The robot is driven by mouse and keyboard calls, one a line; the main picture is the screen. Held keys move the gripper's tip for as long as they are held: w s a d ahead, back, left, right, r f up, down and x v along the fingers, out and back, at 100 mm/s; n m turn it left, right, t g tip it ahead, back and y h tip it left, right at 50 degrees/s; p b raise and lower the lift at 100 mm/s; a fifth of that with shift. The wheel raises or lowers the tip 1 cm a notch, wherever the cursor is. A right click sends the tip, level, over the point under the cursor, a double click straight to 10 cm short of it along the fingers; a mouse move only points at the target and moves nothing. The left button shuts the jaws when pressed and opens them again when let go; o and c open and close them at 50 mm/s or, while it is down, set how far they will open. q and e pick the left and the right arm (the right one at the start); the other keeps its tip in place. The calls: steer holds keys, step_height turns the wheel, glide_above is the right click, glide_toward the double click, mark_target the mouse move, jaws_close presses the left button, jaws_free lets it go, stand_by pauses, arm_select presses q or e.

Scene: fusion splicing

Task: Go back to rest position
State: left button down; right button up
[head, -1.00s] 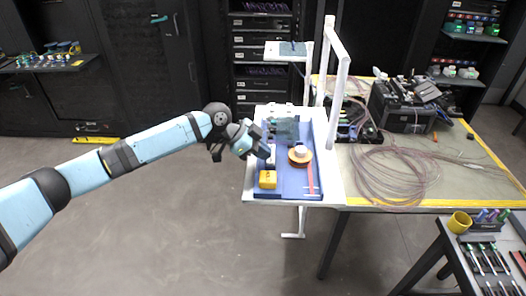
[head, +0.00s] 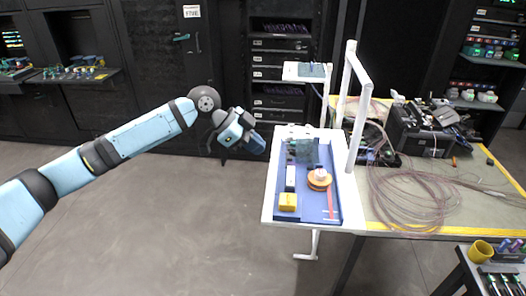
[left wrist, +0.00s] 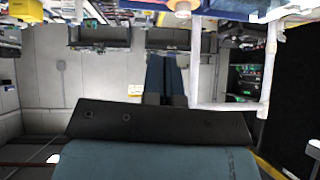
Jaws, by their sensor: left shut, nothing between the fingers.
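My left gripper (head: 254,143) is at the end of my blue arm, left of the white-framed tray stand (head: 267,205) in the head view. It is apart from the stand, over open floor, and its fingers are shut and empty. In the left wrist view the dark gripper fingers (left wrist: 165,75) lie close together. My right gripper is not in view.
The stand's blue tray holds a yellow block (head: 288,201), an orange spool (head: 319,179) and a clear box (head: 305,152). A table with coiled fibre (head: 410,200) and a black case (head: 422,135) adjoins it. Dark cabinets line the back. The left floor is clear.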

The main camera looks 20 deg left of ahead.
arm_select(q)
steer(key=shift+d, duration=0.1)
stand_by(0.3)
steer(key=s+d+f+n+y, duration=0.1)
steer(key=s+d+f+n, duration=0.1)
steer(key=s+d+f, duration=0.45)
steer(key=s+d+f+n+y, duration=0.1)
steer(key=s+d+f, duration=0.2)
steer(key=s+f, duration=0.65)
steer(key=s+a+f+n+y, duration=0.25)
steer(key=s+a+n, duration=0.25)
steer(key=s, duration=0.5)
steer(key=s+a+f+n+y, duration=0.2)
steer(key=s+a+n+y, duration=0.25)
steer(key=s, duration=0.45)
steer(key=w+d+f+t+h, duration=0.2)
steer(key=f+t, duration=0.1)
steer(key=f, duration=0.3)
steer(key=w+d+f+t+h, duration=0.1)
steer(key=w+d+f+t, duration=0.2)
steer(key=f, duration=0.4)
steer(key=shift+w+d+t+h, duration=0.3)
steer(key=shift+t+h, duration=0.1)
steer(key=shift+t, duration=0.4)
